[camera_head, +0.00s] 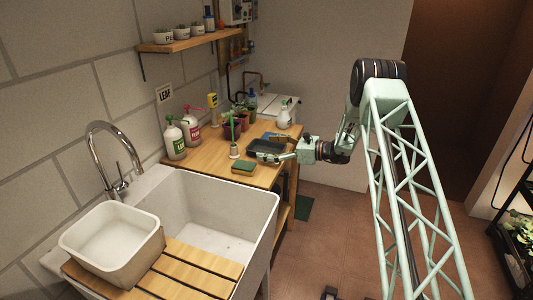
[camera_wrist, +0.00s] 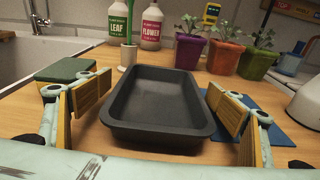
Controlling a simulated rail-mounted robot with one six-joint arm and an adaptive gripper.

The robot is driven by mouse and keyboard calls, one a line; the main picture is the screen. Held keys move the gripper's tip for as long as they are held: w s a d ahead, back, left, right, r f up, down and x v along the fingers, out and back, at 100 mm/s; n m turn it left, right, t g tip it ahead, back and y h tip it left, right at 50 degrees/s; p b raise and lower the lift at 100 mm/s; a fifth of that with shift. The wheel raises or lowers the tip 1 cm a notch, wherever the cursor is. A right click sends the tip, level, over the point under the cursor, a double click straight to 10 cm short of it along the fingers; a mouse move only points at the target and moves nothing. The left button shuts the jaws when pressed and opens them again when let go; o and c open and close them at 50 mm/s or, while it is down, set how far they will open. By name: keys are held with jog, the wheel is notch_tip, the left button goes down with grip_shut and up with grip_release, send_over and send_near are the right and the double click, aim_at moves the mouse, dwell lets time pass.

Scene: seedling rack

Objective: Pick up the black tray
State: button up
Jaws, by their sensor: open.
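The black tray (camera_wrist: 160,107) is an empty, shallow rectangular pan lying on the wooden counter, centred in the wrist view. In the head view the tray (camera_head: 266,147) sits near the counter's front edge. My gripper (camera_wrist: 156,112) is open, with one wood-faced finger on each side of the tray's near part. I see gaps between the fingers and the tray walls, so they do not appear to touch it. In the head view my gripper (camera_head: 277,158) reaches in from the right at the tray's near edge.
A green sponge block (camera_wrist: 66,70) lies left of the tray and a blue mat (camera_wrist: 262,117) lies right of it. Behind stand a white bottle brush holder (camera_wrist: 128,54), two labelled bottles (camera_head: 175,138), and several potted plants (camera_wrist: 225,55). A sink (camera_head: 215,225) adjoins the counter.

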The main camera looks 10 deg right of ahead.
jog(key=shift+c, duration=0.2)
dwell(0.3)
jog(key=c, duration=1)
jog(key=shift+o, duration=0.2)
jog(key=shift+r, duration=0.3)
jog(key=shift+r+p, duration=0.55)
jog(key=shift+r, duration=1.05)
jog(key=shift+s+a+r+p, duration=0.2)
jog(key=shift+s+a+p, duration=0.2)
jog(key=shift+s, duration=2.2)
jog(key=shift+s+a+r+p, duration=0.3)
jog(key=shift+s+a, duration=0.25)
jog(key=shift+s, duration=2)
jog(key=shift+s+a+r+p, duration=0.15)
jog(key=shift+s+a+p, duration=0.25)
jog(key=shift+s, duration=2.2)
jog(key=shift+s+a, duration=0.1)
